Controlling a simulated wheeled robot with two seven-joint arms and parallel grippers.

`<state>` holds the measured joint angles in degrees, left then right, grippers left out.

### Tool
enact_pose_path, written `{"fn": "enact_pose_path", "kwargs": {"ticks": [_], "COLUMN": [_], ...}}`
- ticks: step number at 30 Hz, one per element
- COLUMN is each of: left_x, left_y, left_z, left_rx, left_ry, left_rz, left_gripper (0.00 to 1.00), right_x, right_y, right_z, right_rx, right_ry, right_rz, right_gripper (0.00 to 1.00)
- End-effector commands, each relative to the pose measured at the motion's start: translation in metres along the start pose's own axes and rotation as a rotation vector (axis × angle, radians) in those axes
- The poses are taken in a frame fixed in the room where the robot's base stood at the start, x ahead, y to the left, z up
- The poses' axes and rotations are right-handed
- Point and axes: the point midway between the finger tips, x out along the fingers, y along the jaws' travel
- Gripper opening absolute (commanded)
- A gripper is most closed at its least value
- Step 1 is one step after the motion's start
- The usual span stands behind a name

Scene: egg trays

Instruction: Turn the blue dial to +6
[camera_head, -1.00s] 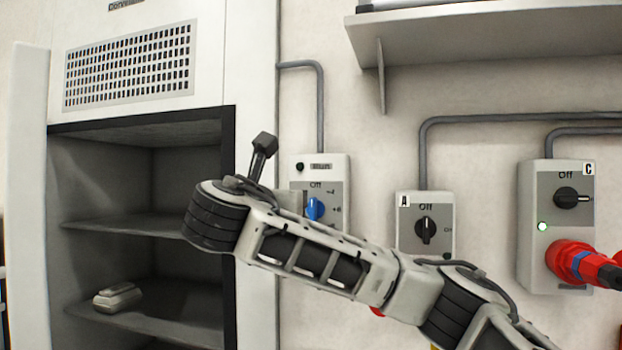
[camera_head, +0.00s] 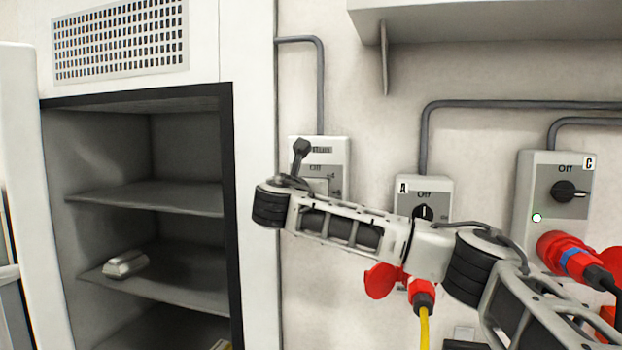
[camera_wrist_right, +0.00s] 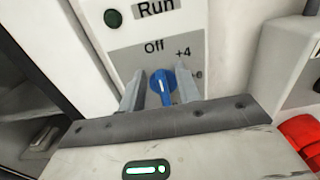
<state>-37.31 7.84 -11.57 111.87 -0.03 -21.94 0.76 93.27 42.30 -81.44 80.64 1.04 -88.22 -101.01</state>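The blue dial (camera_wrist_right: 161,88) is on the grey face of a control box (camera_wrist_right: 215,45) marked Run, with Off above it and +4 at its upper right. A further label to the right is partly covered by a finger. The white line on the dial runs roughly up and down in the right wrist view. My right gripper (camera_wrist_right: 160,83) is open, with one finger on each side of the dial; whether they touch it, I cannot tell. In the head view my right arm hides the dial, though the box (camera_head: 335,156) shows. My left gripper is not in view.
Switch box A (camera_head: 436,190) and switch box C (camera_head: 528,185) are to the right, with red plugs (camera_head: 422,293) and a yellow cable below. An open cabinet with shelves (camera_head: 160,195) stands at left. A wall shelf (camera_head: 480,18) is above.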

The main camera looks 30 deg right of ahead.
Motion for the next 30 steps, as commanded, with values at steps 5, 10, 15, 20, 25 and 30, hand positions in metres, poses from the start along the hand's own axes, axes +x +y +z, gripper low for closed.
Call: {"fn": "enact_pose_path", "kwargs": {"ticks": [5,10,15,20,25,30], "left_x": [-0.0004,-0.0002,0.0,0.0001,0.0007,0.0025], "left_y": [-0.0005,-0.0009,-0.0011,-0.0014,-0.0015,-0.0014], "left_z": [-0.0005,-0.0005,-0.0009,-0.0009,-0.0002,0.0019], "left_rx": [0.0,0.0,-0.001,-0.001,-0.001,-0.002], "left_ry": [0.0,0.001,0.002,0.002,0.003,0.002], "left_rz": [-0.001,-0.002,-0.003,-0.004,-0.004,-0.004], "left_gripper": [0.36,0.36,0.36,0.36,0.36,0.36], "right_x": [0.0048,0.0045,0.0044,0.0044,0.0044,0.0043], "right_y": [0.0003,0.0003,0.0003,0.0003,0.0,-0.0012], "right_z": [0.0,-0.0001,-0.0001,-0.0018,-0.0041,-0.0066], "right_rx": [0.0,0.0,0.0,-0.002,0.011,0.067], "right_ry": [0.0,-0.001,0.0,0.003,0.006,0.009], "right_rz": [0.001,0.001,0.001,0.001,0.0,0.0], "right_gripper": [0.33,0.33,0.0,0.0,0.0,0.0]}}
